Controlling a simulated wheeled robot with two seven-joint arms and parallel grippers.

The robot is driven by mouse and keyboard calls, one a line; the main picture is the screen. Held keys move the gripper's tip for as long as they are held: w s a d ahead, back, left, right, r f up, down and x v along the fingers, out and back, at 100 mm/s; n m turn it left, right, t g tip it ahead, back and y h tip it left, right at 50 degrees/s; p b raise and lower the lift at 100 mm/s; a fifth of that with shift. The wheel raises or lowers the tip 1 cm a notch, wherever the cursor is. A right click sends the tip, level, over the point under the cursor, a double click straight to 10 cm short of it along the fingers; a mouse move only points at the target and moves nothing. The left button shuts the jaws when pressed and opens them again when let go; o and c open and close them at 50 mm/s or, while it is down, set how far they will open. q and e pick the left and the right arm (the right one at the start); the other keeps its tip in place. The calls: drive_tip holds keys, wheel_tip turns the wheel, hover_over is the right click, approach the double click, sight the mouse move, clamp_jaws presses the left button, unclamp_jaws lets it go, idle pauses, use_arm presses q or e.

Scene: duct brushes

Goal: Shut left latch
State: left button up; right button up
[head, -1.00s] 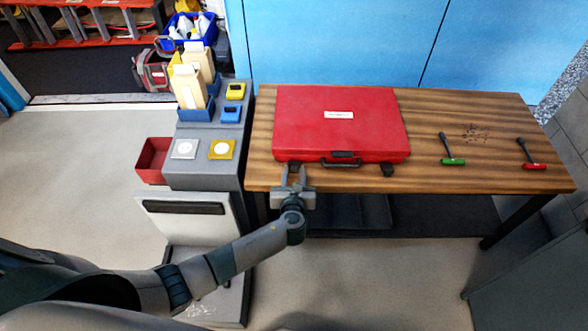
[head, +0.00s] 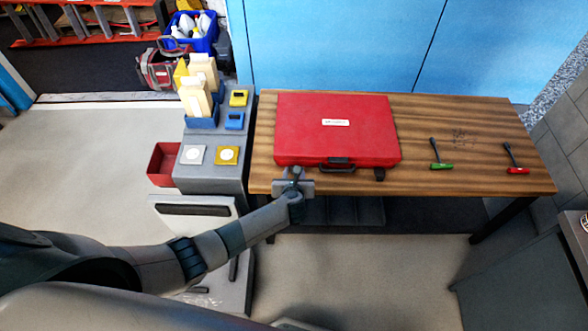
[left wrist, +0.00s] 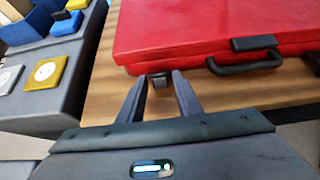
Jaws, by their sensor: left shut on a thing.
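A closed red case (head: 300,130) lies on the wooden table, with its dark handle (head: 338,164) at the front edge. The handle also shows in the left wrist view (left wrist: 245,62). My left gripper (head: 293,176) is at the front left of the case. In the left wrist view its two fingers (left wrist: 159,80) are shut on the small dark left latch (left wrist: 159,78), just below the case's front edge. The fingers largely hide this latch in the head view. The right latch (head: 379,174) sticks out from the case's front edge. My right gripper is not in view.
A grey cart (head: 210,177) with bins and cartons stands close on the left. A red bin (head: 163,163) hangs beside it.

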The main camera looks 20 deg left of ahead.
sight(294, 160)
use_arm(q)
drive_tip(key=shift+w+a+r+g+h+p, duration=0.2)
drive_tip(key=shift+w+r+g+p, duration=0.5)
drive_tip(key=shift+p, duration=1.15)
drive_tip(key=shift+w+a+r+g+h+p, duration=0.15)
drive_tip(key=shift+r+g+p, duration=0.55)
drive_tip(key=shift+p, duration=1.15)
drive_tip(key=shift+w+f+g+h+p, duration=0.15)
drive_tip(key=shift+w+g+h+p, duration=0.2)
drive_tip(key=shift+g, duration=0.45)
drive_tip(key=shift+w+a+g, duration=0.15)
drive_tip(key=shift+w+g, duration=0.4)
drive_tip(key=shift+g, duration=0.55)
drive_tip(key=o, duration=0.8)
drive_tip(key=shift+c, duration=0.2)
